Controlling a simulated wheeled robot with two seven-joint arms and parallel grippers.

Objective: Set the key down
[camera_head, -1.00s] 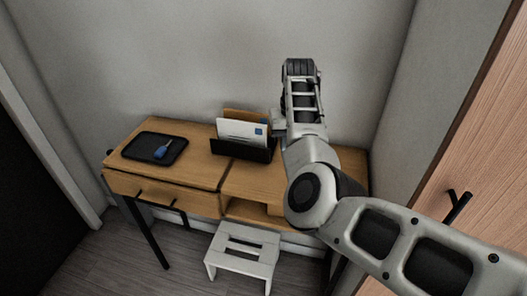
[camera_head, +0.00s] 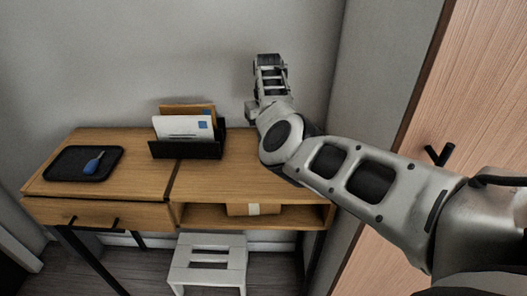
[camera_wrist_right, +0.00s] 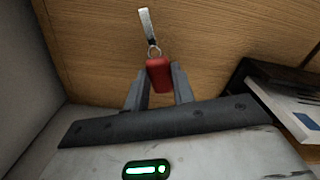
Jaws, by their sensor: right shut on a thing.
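The key (camera_wrist_right: 147,26) is a silver strip on a ring with a red fob (camera_wrist_right: 158,75). In the right wrist view my right gripper (camera_wrist_right: 159,80) is shut on the red fob, and the key sticks out beyond the fingertips over the wooden desk top (camera_wrist_right: 85,40). The gap between key and wood is hard to judge. In the head view the right arm reaches over the right part of the desk (camera_head: 215,178); its fingers and the key cannot be made out there. My left gripper is not in view.
A black tray (camera_head: 60,166) with a blue object (camera_head: 93,163) lies on the desk's left part. A black letter holder (camera_head: 186,150) with envelopes (camera_head: 182,127) stands mid-desk. An open shelf (camera_head: 205,216) is below, with a white stool (camera_head: 209,258) in front. A wooden door (camera_head: 440,110) is at right.

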